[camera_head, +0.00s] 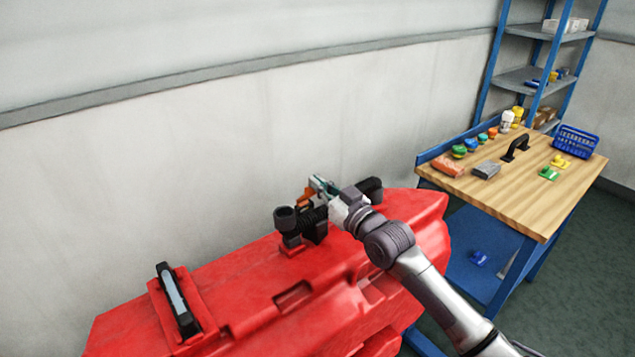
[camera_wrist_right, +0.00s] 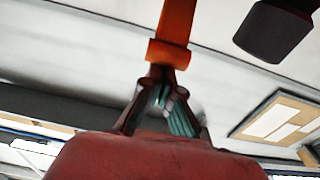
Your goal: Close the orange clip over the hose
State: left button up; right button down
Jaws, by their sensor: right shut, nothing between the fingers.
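The red tank (camera_head: 250,287) has a black hose (camera_head: 316,214) on its top, partly hidden behind my right arm. The small orange clip (camera_head: 307,196) shows just above the hose, beside my gripper's tips, and seems raised. In the right wrist view the orange clip (camera_wrist_right: 177,25) is a long strip running up from the fingertips. My right gripper (camera_head: 320,184) is shut and empty, its tips at or very near the clip; the right wrist view shows the fingers (camera_wrist_right: 164,78) close together below the strip. Contact is unclear. My left gripper is not in view.
A black-capped end (camera_head: 285,217) stands left of the clip. A black handle (camera_head: 178,300) sits at the tank's left. A wooden-topped workbench (camera_head: 530,205) with a blue basket (camera_head: 577,142) and small items stands at right, before a blue shelf rack (camera_head: 530,78).

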jog(key=shift+s+f, duration=0.1)
jog(key=shift+f, duration=0.05)
jog(key=s+d+f, duration=0.1)
jog(key=f, duration=0.1)
jog(key=s+f+b, duration=0.1)
jog(key=f, duration=0.1)
jog(key=s+d+f, duration=0.1)
jog(key=shift+s+d+f+b, duration=0.3)
jog(key=shift+d+f+b, duration=0.05)
jog(key=shift+f+b, duration=0.05)
